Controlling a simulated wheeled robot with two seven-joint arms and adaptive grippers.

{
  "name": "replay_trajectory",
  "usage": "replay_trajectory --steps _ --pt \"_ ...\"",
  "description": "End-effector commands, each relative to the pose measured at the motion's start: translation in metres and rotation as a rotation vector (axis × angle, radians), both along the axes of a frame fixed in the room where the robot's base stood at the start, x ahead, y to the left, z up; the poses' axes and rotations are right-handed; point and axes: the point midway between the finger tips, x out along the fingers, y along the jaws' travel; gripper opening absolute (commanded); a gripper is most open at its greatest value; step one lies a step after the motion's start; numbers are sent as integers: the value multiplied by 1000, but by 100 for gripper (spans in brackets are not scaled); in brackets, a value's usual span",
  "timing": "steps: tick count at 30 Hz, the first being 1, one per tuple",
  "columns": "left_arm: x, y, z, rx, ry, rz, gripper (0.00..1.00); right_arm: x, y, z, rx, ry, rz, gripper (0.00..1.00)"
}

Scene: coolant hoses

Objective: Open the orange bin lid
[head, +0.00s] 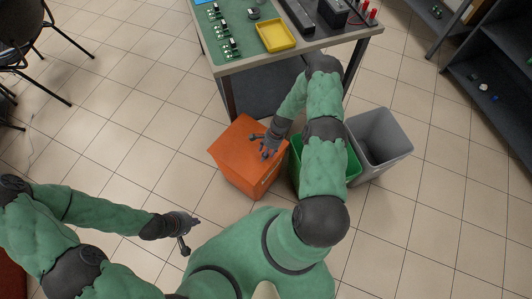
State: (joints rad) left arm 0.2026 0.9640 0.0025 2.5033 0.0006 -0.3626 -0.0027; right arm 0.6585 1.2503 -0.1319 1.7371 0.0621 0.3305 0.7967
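The orange bin (262,186) stands on the floor in front of the workbench. Its orange lid (236,146) covers the top and looks closed. My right gripper (260,146) is over the right part of the lid, with its fingers spread apart and nothing visible between them. I cannot tell whether it touches the lid. My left gripper (188,236) is low and to the left of the bin, apart from it, with its fingers spread and empty.
A green bin (354,170) stands right of the orange one, partly hidden by my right arm. A grey bin (382,140) is beside it. The workbench (300,54) with a yellow tray (276,36) is behind. Floor left of the bins is free.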

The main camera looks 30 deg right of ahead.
Motion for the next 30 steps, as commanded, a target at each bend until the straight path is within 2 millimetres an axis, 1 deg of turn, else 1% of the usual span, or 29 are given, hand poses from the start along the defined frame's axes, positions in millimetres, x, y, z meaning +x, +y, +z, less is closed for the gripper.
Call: replay_trajectory --steps 5,6,7,8,9,11,12,17,22,26,30 --pt "0 0 0 0 0 0 0 0 0 0 0 -1 0 55" --pt "0 0 0 0 0 0 0 0 0 0 0 -1 0 49" --pt "0 0 0 0 0 0 0 0 0 0 0 -1 0 41" --pt "0 0 0 0 0 0 0 0 0 0 0 -1 0 32" --pt "0 0 0 0 0 0 0 0 0 0 0 -1 0 21" --pt "0 0 0 0 0 0 0 0 0 0 0 -1 0 4" --pt "0 0 0 0 0 0 0 0 0 0 0 -1 0 0" --pt "0 0 0 0 0 0 0 1 0 1 -1 0 0 0" --pt "0 0 2 0 0 0 0 3 0 5 -7 10 2 0" --pt "0 0 6 0 0 0 0 5 0 13 -15 35 2 0" --pt "0 0 11 0 0 0 0 9 2 26 -31 79 4 0"
